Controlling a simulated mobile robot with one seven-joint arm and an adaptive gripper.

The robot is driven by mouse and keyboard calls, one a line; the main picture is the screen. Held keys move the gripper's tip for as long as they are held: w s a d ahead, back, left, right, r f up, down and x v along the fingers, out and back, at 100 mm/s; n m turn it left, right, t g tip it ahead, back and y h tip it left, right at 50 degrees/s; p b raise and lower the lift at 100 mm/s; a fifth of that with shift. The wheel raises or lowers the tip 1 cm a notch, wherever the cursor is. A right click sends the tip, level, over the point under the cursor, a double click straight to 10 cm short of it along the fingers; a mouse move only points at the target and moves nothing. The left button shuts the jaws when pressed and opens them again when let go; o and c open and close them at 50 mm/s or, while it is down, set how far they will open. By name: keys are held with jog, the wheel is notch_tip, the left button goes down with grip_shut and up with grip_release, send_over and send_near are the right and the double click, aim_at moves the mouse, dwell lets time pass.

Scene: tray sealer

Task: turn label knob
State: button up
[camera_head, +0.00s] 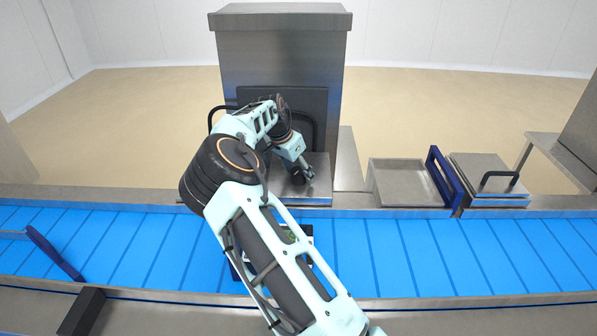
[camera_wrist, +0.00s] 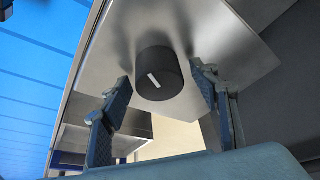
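The label knob (camera_wrist: 159,76) is a dark round knob with a white mark line, mounted on a brushed metal panel (camera_wrist: 225,50) in the wrist view. My gripper (camera_wrist: 160,88) is open, with one finger on each side of the knob. I see gaps between the fingers and the knob, so it is not gripped. In the head view my gripper (camera_head: 301,175) is in front of the metal machine (camera_head: 283,50), low at its front. The knob cannot be made out clearly there.
A blue conveyor (camera_head: 450,255) runs across the front, with a dark tray (camera_head: 307,229) on it partly behind my arm. An open metal bin (camera_head: 405,183) and a lidded box with a black handle (camera_head: 487,175) stand to the right. A blue guide bar (camera_head: 52,252) crosses the belt at left.

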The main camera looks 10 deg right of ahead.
jog(key=c, duration=1.1)
